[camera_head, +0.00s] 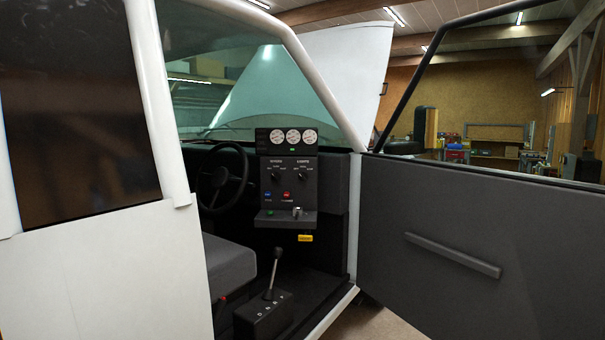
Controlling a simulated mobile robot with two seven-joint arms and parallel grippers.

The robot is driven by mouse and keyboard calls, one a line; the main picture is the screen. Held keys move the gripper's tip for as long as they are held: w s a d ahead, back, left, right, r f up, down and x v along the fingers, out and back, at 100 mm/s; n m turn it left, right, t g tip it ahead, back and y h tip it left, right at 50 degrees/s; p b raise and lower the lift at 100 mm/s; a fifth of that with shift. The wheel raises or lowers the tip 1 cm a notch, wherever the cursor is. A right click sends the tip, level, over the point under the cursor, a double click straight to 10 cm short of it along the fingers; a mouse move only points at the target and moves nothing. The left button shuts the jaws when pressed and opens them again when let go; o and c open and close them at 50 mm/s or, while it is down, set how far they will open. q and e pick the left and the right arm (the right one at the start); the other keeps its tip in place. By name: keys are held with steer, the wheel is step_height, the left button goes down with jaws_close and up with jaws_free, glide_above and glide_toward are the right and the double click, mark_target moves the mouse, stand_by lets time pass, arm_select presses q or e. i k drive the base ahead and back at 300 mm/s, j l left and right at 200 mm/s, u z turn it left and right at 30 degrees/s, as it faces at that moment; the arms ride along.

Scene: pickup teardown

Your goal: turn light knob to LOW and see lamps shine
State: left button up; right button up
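The control panel (289,186) stands inside the cab, right of the steering wheel. It has two dark knobs side by side under small white labels. The right knob (302,175) sits under a label that seems to read LIGHTS; the left knob (275,175) sits under another label. The print is too small to tell either knob's setting. A blue button (267,195) and a red button (287,195) are below. Three round white gauges (292,136) are on top, with a small green light under them. No lamps can be made out. Neither of my grippers is in view.
The open dark door (490,255) fills the right side. The white body side (110,280) and pillar are at the left. A gear lever (274,270), grey seat (228,265) and steering wheel (222,178) are inside. The doorway between is open.

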mark_target(302, 176)
steer(key=i+l, duration=0.15)
steer(key=i, duration=0.45)
steer(key=i+l+u, duration=0.1)
steer(key=i, duration=0.45)
